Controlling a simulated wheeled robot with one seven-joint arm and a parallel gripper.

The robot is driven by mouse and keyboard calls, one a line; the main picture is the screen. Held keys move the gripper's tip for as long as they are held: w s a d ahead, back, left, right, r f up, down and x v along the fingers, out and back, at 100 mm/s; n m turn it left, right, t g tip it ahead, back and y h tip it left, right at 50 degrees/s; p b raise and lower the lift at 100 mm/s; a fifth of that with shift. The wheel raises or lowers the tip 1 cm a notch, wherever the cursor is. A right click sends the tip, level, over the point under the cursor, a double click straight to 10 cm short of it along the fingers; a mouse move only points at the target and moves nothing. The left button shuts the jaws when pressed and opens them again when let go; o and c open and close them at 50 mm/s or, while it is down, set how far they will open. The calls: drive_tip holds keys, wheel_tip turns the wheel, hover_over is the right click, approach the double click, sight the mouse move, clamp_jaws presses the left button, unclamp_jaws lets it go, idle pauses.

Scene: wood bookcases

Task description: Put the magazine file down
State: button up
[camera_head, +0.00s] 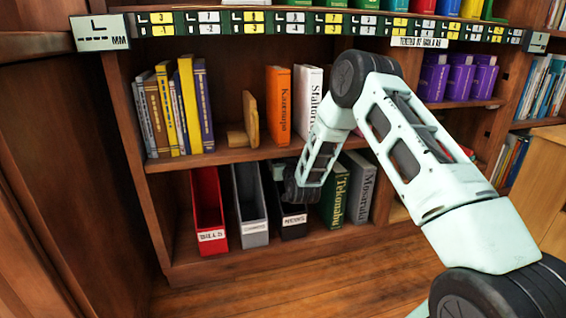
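Three magazine files stand upright side by side on the lower shelf of the bookcase. The red file (209,208) has a white label and is at the left. The grey file (250,205) is in the middle. The black file (291,222) with a white label is at the right. My arm reaches in from the right, and my gripper (289,184) is at the upper part of the black file. The wrist and forearm hide much of it. I cannot see the fingertips clearly, nor tell whether they grip the file.
A green book (335,196) and a grey book (360,190) stand right of the black file. The shelf above (225,152) holds books and a wooden bookend (247,126). A bookcase side wall (125,160) bounds the left. The floor in front is clear.

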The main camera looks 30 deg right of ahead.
drive_tip(key=shift+f, duration=0.1)
drive_tip(key=o, duration=1.5)
drive_tip(key=shift+o, duration=0.2)
